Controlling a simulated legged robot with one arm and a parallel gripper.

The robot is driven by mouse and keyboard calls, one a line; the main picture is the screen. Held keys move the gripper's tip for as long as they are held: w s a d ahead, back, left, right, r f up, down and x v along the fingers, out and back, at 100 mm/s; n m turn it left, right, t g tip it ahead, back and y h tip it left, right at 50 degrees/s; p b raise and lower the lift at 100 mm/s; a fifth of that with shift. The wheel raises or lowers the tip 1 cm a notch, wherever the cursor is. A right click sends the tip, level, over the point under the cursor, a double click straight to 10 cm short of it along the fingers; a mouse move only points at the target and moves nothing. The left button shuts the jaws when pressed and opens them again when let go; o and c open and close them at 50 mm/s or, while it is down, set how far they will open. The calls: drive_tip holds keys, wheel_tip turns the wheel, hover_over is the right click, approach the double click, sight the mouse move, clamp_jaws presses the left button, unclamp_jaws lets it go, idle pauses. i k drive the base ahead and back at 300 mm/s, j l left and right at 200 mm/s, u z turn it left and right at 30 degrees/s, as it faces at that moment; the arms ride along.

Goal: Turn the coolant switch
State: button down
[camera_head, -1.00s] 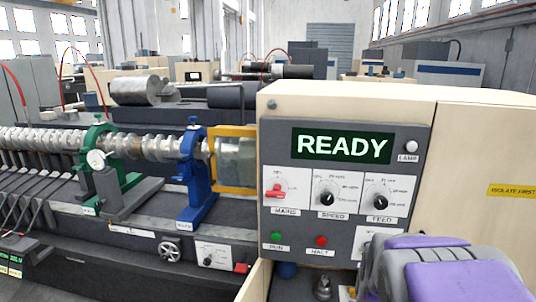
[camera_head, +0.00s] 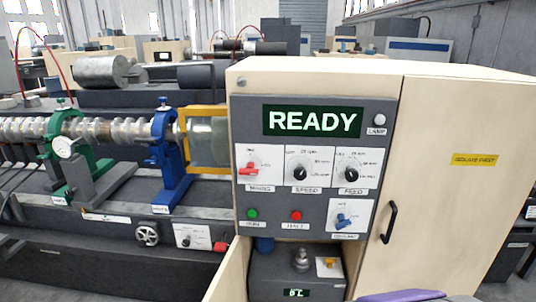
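The coolant switch (camera_head: 343,221) is a blue knob on a white plate at the lower right of the grey control panel (camera_head: 386,132). It sits below the FEED dial (camera_head: 351,175) and is now in clear view. The blue knob is tilted on its plate. Only a purple and grey part of my arm shows at the bottom edge; my gripper's fingers are not in view.
The panel shows READY, with a red MAINS knob (camera_head: 251,168), a SPEED dial (camera_head: 300,173), a green button (camera_head: 252,213) and a red button (camera_head: 296,215). A cabinet door with a black handle (camera_head: 389,222) stands right. An open compartment lies below the panel.

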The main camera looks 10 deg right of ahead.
sight(343, 223)
drive_tip(key=j+z, duration=0.65)
drive_tip(key=j, duration=0.15)
drive_tip(key=k+j+z, duration=0.1)
drive_tip(key=z, duration=0.2)
drive_tip(key=k, duration=0.1)
